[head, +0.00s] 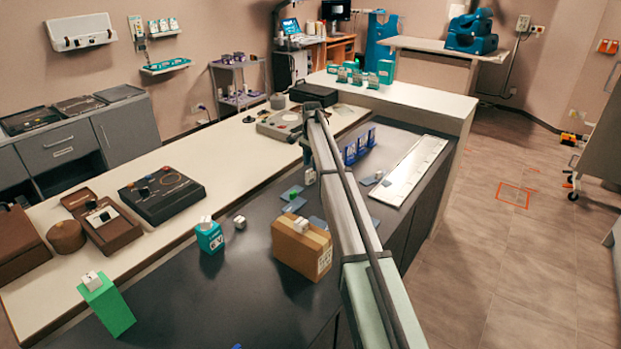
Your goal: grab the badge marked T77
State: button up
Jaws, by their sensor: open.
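I cannot make out a T77 marking on anything. Several small flat cards lie on the dark counter (183,290), among them a green card (294,204) and a grey-blue card (370,180) near a blue rack (359,147). Small white blocks also show: one on a green box (108,310), one on a teal box (209,240), one on a brown carton (288,250), and a pale one (240,222) on the counter. My arm crosses the middle of the view and hides part of the counter. I cannot make out my gripper's fingers.
A long white tray (417,170) lies at the counter's right edge. The cream ledge (150,230) on the left carries a dark control box (161,193) and brown cases. Teal boxes (385,71) stand on the far raised counter. The floor at right is mostly open.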

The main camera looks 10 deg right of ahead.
aim_at(310, 183)
jog(key=shift+a+f, duration=0.2)
jog(key=shift+f, duration=3.1)
grip_shut()
